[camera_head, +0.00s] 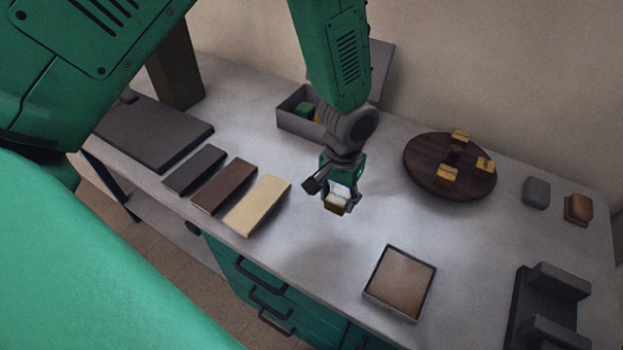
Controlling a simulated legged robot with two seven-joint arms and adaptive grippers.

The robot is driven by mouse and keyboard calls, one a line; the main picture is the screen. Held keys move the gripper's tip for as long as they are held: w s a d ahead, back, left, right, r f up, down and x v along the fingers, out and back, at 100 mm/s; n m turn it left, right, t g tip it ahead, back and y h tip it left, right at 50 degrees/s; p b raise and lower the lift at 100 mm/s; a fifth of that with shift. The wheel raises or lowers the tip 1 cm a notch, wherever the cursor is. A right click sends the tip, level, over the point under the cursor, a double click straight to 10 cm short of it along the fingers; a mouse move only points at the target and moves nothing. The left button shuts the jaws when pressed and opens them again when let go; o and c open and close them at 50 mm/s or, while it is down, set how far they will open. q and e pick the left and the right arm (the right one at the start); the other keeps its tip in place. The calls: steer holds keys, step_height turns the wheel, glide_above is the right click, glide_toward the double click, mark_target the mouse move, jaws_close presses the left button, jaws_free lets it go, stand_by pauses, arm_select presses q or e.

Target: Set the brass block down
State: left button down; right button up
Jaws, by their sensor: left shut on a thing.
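My left gripper (340,193) points down over the middle of the grey worktop and is shut on a small brass block (336,206). Much of the block is hidden by the fingers; a pale upper part and a brownish-gold lower face show. It appears to be held above the worktop, though the exact gap is hard to tell. Several similar brass-coloured blocks (447,174) stand on a dark round wooden board (420,180) to the right of the gripper. My right gripper is not in view.
A shallow tray with a brown pad (401,270) lies front right. Grey, brown and cream bars (257,206) lie left. An open grey box (288,122) stands behind the gripper. Two small blocks (536,192) and a dark stand (545,309) are at right. The worktop around the gripper is clear.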

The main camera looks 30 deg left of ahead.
mark_target(339, 198)
arm_select(q)
steer(key=f, duration=0.1)
steer(key=d+f, duration=0.1)
steer(key=f, duration=0.1)
steer(key=shift+w, duration=0.15)
steer(key=f, duration=0.3)
steer(key=shift+a+f, duration=0.25)
steer(key=shift+a, duration=0.1)
steer(key=shift+a+f, duration=0.2)
steer(key=shift+f, duration=0.15)
steer(key=shift+a+f, duration=0.1)
steer(key=shift+a, duration=0.05)
steer(key=shift+d, duration=0.25)
steer(key=c, duration=0.9)
jaws_free()
steer(key=shift+d, duration=0.4)
steer(key=shift+a+r, duration=0.3)
steer(key=shift+r, duration=0.05)
steer(key=r, duration=1.1)
steer(key=shift+d+r, duration=0.15)
steer(key=shift+d, duration=0.1)
steer(key=shift+a+r, duration=0.15)
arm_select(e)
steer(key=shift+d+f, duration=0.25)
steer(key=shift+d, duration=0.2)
arm_select(q)
steer(key=shift+a, duration=0.25)
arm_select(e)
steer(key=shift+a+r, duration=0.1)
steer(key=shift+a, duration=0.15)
